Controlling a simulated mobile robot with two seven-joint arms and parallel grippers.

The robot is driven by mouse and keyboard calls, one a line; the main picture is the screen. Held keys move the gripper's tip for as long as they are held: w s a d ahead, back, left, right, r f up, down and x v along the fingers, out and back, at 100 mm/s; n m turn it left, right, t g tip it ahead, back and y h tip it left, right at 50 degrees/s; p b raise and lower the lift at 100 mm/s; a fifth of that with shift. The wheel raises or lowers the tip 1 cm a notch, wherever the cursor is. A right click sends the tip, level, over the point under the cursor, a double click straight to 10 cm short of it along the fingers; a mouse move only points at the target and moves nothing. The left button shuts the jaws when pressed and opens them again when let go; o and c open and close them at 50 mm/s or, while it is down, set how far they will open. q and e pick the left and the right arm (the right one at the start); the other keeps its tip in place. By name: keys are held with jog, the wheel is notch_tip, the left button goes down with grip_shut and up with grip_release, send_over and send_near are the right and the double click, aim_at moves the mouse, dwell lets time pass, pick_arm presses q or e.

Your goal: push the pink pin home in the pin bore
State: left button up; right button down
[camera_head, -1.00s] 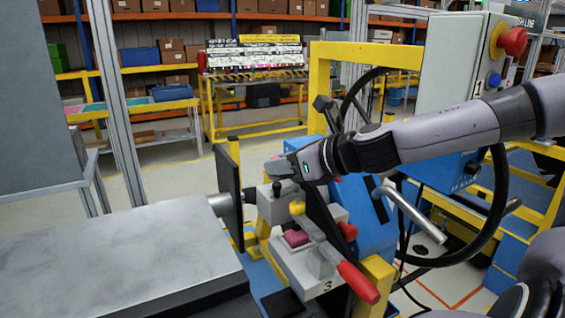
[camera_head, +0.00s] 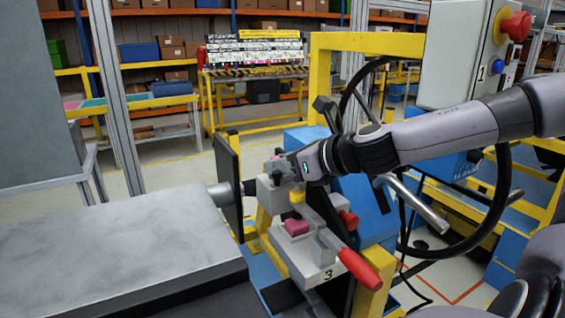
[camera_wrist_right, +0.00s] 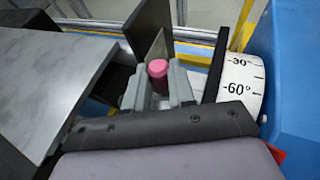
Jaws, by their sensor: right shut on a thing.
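The pink pin (camera_wrist_right: 157,72) shows in the right wrist view, upright with its rounded pink end up, between the two grey fingers of my right gripper (camera_wrist_right: 158,90). The gripper is shut on it. In the head view, my right gripper (camera_head: 277,172) is at the top of the grey fixture block (camera_head: 266,198); the pin cannot be made out there. The pin bore is hidden from both views, so I cannot tell how deep the pin sits. My left gripper is not in view.
A toggle clamp with a red handle (camera_head: 358,267) and a magenta piece (camera_head: 297,227) stand in front of the gripper. A dark upright plate (camera_head: 228,185) and a grey slab (camera_head: 110,250) are left. A black handwheel (camera_head: 500,200) and blue housing are right.

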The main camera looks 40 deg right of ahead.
jog(key=shift+f, duration=0.3)
jog(key=c, duration=0.9)
grip_release()
jog(key=shift+d, duration=0.1)
jog(key=shift+o, duration=0.2)
jog(key=shift+s, duration=0.1)
jog(key=shift+a, duration=0.2)
jog(key=shift+v, duration=0.85)
jog(key=shift+d+b+v, duration=0.15)
jog(key=shift+b+v, duration=0.1)
jog(key=shift+v, duration=1.05)
jog(key=shift+d+b+v, duration=0.1)
jog(key=shift+b+v, duration=0.15)
jog(key=shift+v, duration=1.05)
